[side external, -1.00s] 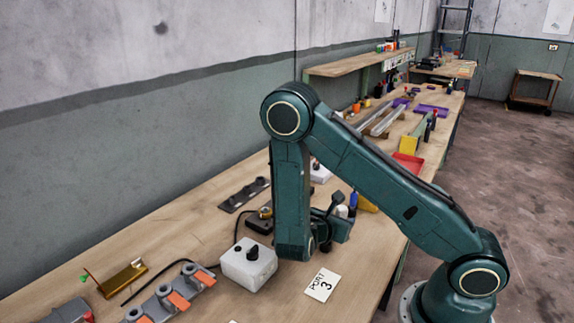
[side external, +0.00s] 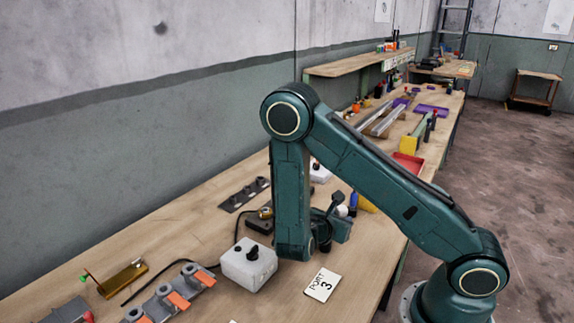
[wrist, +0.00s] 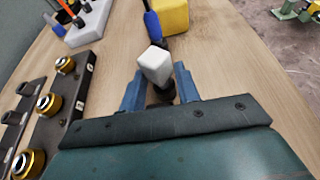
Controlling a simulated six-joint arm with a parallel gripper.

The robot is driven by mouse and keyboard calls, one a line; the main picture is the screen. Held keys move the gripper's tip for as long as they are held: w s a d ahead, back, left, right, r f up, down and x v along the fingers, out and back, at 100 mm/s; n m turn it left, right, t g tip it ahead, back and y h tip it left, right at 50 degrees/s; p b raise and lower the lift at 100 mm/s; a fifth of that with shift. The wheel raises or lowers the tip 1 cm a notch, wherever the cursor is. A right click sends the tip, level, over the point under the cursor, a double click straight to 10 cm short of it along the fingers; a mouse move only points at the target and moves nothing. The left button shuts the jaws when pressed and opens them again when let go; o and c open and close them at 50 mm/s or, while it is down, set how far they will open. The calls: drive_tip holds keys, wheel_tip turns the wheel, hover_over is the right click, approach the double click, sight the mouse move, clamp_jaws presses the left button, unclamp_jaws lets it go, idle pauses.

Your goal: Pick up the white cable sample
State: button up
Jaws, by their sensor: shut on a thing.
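The white cable sample (wrist: 154,64) is a small white block with a dark lower part. In the wrist view it stands between the two blue-grey fingers of my gripper (wrist: 160,82), which is shut on it. The white end pokes out beyond the fingertips. In the side external view my gripper (side external: 339,228) is low over the bench at the right of my vertical link, with the white sample (side external: 342,211) showing small just above it. Whether the sample touches the bench is hidden.
A blue-handled tool (wrist: 152,22) and a yellow block (wrist: 173,15) are close beyond the sample. A dark rail with brass fittings (wrist: 63,95) is at left. A white box with a black knob (side external: 248,264) and a "PORT 3" card (side external: 322,285) are near my arm.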

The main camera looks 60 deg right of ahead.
sight(340, 210)
drive_tip(key=shift+s+d, duration=0.1)
drive_tip(key=shift+s, duration=0.05)
wheel_tip(340, 210, up, 20)
idle(1.0)
drive_tip(key=shift+w+f, duration=0.1)
drive_tip(key=shift+w, duration=0.15)
idle(0.3)
drive_tip(key=w+d+f+n+t+y, duration=0.1)
drive_tip(key=w+d+f+n+t, duration=0.1)
drive_tip(key=w, duration=0.8)
drive_tip(key=w+d+f+n+t+y, duration=0.1)
drive_tip(key=w+d+f+n+t, duration=0.2)
drive_tip(key=w, duration=0.8)
drive_tip(key=w+d+f+n+t+y, duration=0.2)
drive_tip(key=w+f+n+t, duration=0.2)
drive_tip(key=w, duration=0.6)
wheel_tip(340, 210, down, 3)
drive_tip(key=shift+w+d+r, duration=0.15)
drive_tip(key=shift+w+r, duration=0.05)
drive_tip(key=shift+w, duration=0.2)
drive_tip(key=shift+f, duration=0.2)
drive_tip(key=shift+f, duration=2.5)
drive_tip(key=shift+f, duration=0.6)
